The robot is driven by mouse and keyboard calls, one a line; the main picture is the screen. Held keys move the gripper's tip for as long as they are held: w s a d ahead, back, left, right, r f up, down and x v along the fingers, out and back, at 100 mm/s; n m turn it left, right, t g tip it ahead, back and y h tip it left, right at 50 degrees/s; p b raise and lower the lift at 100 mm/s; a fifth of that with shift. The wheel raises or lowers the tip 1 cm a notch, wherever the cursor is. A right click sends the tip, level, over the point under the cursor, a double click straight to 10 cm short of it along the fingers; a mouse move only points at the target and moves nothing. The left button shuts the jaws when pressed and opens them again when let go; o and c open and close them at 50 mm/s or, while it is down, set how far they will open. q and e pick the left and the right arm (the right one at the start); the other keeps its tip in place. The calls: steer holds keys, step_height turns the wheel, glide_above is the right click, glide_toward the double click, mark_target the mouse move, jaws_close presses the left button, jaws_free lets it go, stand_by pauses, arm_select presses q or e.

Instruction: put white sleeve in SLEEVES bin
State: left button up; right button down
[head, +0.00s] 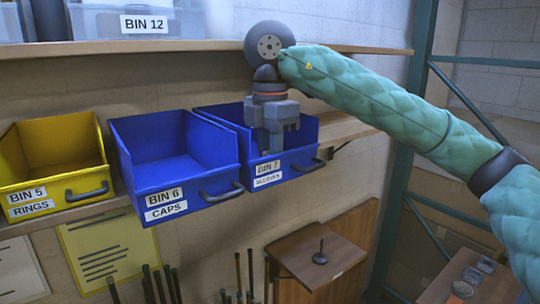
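The SLEEVES bin is the blue bin labelled BIN 7 (301,165), on the shelf right of centre. No white sleeve shows; the bin's floor is largely hidden by the gripper and the front wall. My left gripper is not in view.
The blue CAPS bin (180,165) stands just left, and the yellow RINGS bin (62,150) further left; both look empty. An upper shelf (190,46) holds a clear BIN 12 container (145,22). A wooden board with a dark post (320,254) is below.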

steer(key=shift+w+a, duration=0.1)
steer(key=shift+a, duration=0.05)
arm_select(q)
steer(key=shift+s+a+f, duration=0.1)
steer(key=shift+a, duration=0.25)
arm_select(e)
steer(key=shift+d, duration=0.2)
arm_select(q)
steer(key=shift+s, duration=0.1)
arm_select(e)
steer(key=shift+f, duration=0.1)
steer(key=c, duration=1.3)
jaws_free()
steer(key=shift+a, duration=0.15)
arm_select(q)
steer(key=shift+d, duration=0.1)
arm_select(e)
steer(key=shift+o, duration=0.2)
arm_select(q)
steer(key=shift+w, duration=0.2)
